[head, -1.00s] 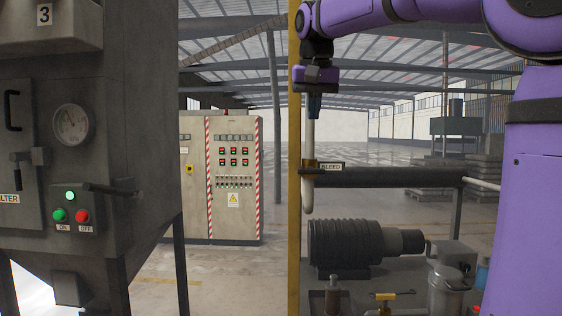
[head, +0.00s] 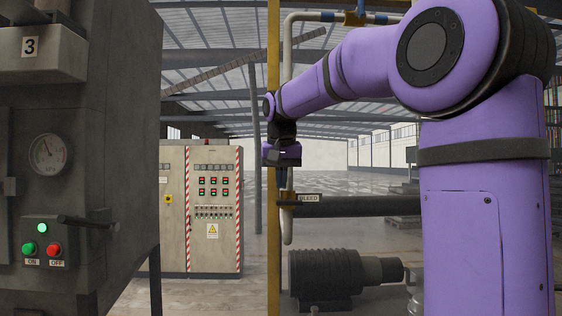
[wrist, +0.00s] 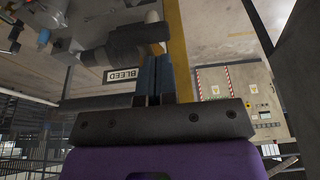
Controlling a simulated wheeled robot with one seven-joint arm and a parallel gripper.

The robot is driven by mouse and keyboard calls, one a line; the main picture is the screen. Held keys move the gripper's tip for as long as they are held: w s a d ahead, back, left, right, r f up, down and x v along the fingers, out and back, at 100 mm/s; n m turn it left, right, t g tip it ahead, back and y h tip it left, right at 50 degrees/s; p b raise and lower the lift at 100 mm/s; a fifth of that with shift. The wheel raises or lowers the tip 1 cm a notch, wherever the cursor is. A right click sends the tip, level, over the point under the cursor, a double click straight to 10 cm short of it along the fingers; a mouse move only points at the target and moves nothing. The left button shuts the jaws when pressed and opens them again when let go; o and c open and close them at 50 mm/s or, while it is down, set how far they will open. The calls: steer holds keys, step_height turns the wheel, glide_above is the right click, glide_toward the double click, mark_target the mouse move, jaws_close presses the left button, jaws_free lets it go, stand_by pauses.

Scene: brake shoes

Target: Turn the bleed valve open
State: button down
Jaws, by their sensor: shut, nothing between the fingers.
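The BLEED label (head: 309,198) sits beside a brass-coloured valve fitting (head: 287,199) on the white vertical pipe (head: 288,228). In the wrist view the label (wrist: 123,75) appears upside down, left of my fingers. My gripper (head: 283,180) is just above the fitting in the head view, pointing down. In the wrist view my gripper's two dark blue fingers (wrist: 153,68) are together and empty, with their tips close to the brass fitting (wrist: 155,48). The fingers hide part of the fitting. I cannot tell whether they touch it or how the valve is turned.
A yellow post (head: 273,100) stands just left of the pipe. A dark horizontal pipe (head: 350,207) runs right from the fitting. A ribbed motor (head: 325,275) sits below. A grey machine with a gauge (head: 50,153) is at left, and a control cabinet (head: 200,225) stands behind.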

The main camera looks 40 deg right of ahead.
mark_target(289, 202)
steer(key=shift+f, duration=1.4)
